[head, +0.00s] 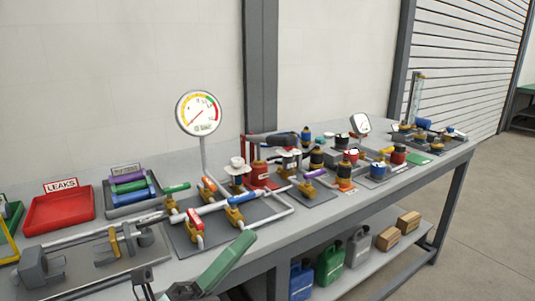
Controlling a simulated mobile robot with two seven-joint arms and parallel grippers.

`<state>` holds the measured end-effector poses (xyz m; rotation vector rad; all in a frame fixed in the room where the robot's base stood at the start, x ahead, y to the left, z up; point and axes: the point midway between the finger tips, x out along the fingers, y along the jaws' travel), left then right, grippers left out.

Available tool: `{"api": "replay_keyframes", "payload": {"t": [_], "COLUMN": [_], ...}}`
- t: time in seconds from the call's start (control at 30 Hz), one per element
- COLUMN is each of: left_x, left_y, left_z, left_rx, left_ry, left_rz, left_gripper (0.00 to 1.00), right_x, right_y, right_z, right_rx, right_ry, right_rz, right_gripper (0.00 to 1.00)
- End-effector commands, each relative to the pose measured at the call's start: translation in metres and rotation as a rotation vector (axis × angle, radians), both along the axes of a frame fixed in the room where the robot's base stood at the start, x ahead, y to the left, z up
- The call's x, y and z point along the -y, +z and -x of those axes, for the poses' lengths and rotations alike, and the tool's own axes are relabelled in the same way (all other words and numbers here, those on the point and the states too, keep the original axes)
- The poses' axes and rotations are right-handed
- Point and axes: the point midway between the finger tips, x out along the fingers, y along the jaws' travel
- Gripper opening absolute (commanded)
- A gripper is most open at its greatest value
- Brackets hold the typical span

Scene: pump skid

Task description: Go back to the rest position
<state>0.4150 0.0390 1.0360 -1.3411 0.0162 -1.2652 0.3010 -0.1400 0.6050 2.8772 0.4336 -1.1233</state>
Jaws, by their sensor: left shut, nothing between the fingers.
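My left gripper (245,240) shows at the bottom of the head view, left of centre, in front of the bench edge. Its green and grey fingers are shut with nothing between them and point up and to the right. They appear apart from the bench things, below the pipe board with a red-handled valve (195,240) and a blue-handled valve (238,205). My right gripper is not in view.
The long grey bench (345,213) carries a red LEAKS tray (59,211), a large gauge (199,113), a vise (40,268) and several pump fittings. Jugs (330,262) and boxes (408,222) stand on the lower shelf. Floor (480,230) at right is clear.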

Motion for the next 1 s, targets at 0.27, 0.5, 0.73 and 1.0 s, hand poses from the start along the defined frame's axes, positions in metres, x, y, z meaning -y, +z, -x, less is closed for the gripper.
{"api": "replay_keyframes", "payload": {"t": [0.27,0.5,0.73,1.0], "left_x": [-0.061,-0.092,-0.103,-0.115], "left_y": [-0.195,-0.351,-0.419,-0.354], "left_z": [-0.037,0.032,0.121,0.122], "left_rx": [-1.058,-1.71,-2.086,-2.051], "left_ry": [0.077,0.229,0.402,0.421], "left_rz": [0.494,0.918,1.247,1.257], "left_gripper": [0.0,0.0,0.0,0.0], "right_x": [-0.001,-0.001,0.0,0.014], "right_y": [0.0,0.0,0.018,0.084], "right_z": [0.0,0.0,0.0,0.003], "right_rx": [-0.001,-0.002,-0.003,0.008], "right_ry": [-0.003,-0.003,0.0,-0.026], "right_rz": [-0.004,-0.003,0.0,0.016], "right_gripper": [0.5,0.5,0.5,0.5]}}
